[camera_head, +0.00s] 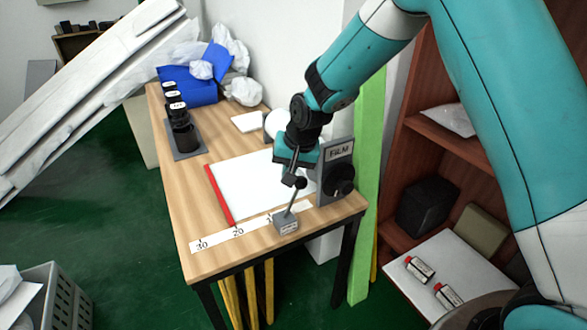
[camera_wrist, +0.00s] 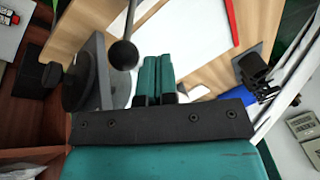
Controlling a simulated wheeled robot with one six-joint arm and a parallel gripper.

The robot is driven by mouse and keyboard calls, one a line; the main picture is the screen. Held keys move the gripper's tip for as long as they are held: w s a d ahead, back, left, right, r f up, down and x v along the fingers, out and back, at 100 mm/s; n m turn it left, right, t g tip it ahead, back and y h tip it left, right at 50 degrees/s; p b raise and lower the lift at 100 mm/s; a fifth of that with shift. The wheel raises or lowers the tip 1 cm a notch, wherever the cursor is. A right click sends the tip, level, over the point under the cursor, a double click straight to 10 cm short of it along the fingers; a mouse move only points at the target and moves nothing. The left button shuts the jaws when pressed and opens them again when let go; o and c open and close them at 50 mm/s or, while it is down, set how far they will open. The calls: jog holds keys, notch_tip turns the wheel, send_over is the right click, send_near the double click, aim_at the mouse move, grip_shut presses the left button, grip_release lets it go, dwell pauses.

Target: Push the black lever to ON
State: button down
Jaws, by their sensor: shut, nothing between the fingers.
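The black lever (camera_head: 294,199) is a thin rod with a ball knob, rising from a small grey labelled base (camera_head: 286,225) at the table's front edge. In the head view it leans slightly right toward its top. In the wrist view the black knob (camera_wrist: 123,55) is just left of my fingertips. My gripper (camera_head: 289,178) is above the table beside the knob, its teal fingers (camera_wrist: 157,60) shut together and empty. Whether it touches the knob I cannot tell. The base's label is too small to read.
A grey FILM panel with a black dial (camera_head: 341,180) stands close right of the lever. White paper, a red bar (camera_head: 219,195) and a numbered strip (camera_head: 217,238) lie on the wooden table (camera_head: 187,225). A brown shelf is at right.

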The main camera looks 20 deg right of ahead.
jog(key=a+v, duration=0.1)
jog(key=v, duration=0.9)
jog(key=shift+r+b, duration=0.3)
jog(key=shift+r, duration=0.15)
jog(key=shift+d, duration=0.1)
